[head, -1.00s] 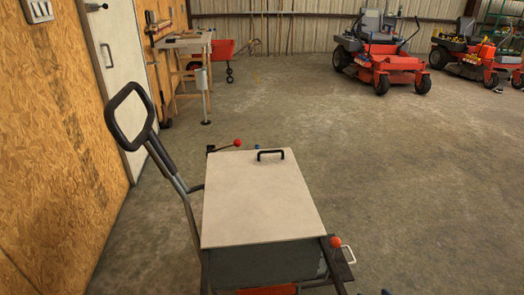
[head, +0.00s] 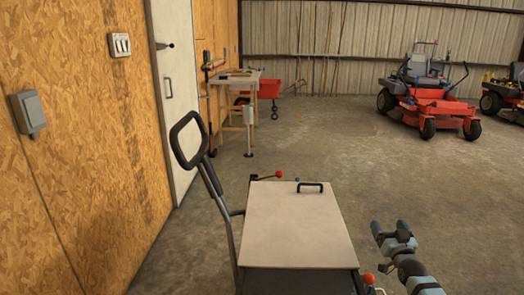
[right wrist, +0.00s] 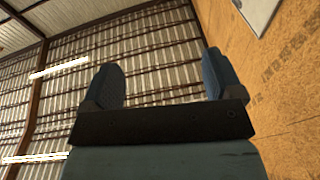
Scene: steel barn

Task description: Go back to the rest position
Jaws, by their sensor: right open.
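My right gripper (head: 389,228) is raised at the lower right of the head view, to the right of the cart, with its fingers apart. In the right wrist view its two blue fingers (right wrist: 162,78) stand wide apart with nothing between them. My left gripper is not in view.
A cart with a pale lid (head: 298,222), black lid handle (head: 310,187) and looped push handle (head: 189,139) stands close in front. A wood-panelled wall (head: 90,150) with a white door (head: 176,95) runs along the left. A workbench (head: 240,95) and red mower (head: 432,98) are farther back. Open concrete floor lies between.

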